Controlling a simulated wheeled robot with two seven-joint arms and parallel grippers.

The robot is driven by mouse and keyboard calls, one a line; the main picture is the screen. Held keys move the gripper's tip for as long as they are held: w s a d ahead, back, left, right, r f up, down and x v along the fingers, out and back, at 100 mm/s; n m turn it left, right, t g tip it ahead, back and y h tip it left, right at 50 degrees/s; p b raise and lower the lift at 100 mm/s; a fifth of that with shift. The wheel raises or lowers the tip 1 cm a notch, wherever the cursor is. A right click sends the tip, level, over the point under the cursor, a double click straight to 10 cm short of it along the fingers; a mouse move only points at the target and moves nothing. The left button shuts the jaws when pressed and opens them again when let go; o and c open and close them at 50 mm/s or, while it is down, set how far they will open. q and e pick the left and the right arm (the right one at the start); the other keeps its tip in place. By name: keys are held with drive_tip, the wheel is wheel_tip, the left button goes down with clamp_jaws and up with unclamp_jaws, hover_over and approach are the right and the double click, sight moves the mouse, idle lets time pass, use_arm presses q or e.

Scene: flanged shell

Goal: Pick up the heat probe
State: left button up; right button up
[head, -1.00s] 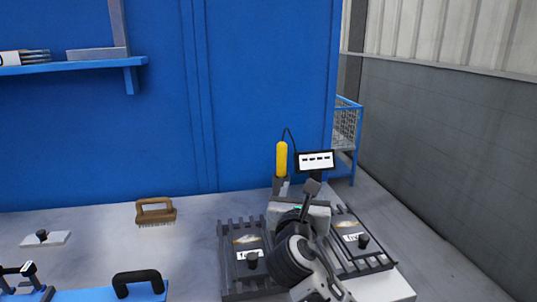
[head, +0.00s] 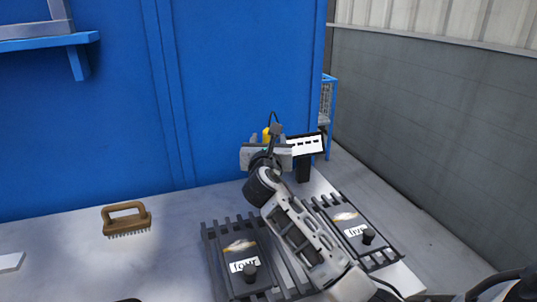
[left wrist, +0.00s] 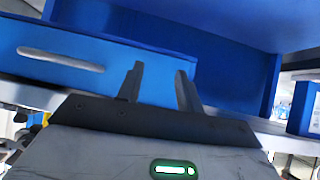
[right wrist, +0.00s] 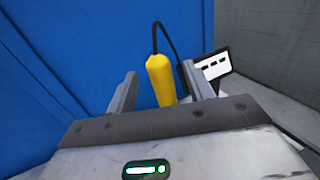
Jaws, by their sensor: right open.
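The heat probe has a yellow handle (right wrist: 160,80) with a black cable curving from its top. In the right wrist view it stands upright between the two open fingers of my right gripper (right wrist: 158,92). I cannot tell whether a finger touches it. In the head view only the top of the yellow handle (head: 266,134) shows; my right gripper (head: 266,145) hides the rest. My left gripper (left wrist: 158,88) is open and empty in the left wrist view, in front of a blue drawer.
A display (head: 305,145) on a black post stands just right of the probe. A wooden brush (head: 127,219) sits left. The blue wall (head: 240,70) is close behind.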

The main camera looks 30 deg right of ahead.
drive_tip(key=x, duration=0.5)
drive_tip(key=shift+w+d+f, duration=0.1)
drive_tip(key=shift+w+f, duration=0.05)
drive_tip(key=shift+w, duration=0.2)
drive_tip(key=shift+c, duration=0.2)
clamp_jaws()
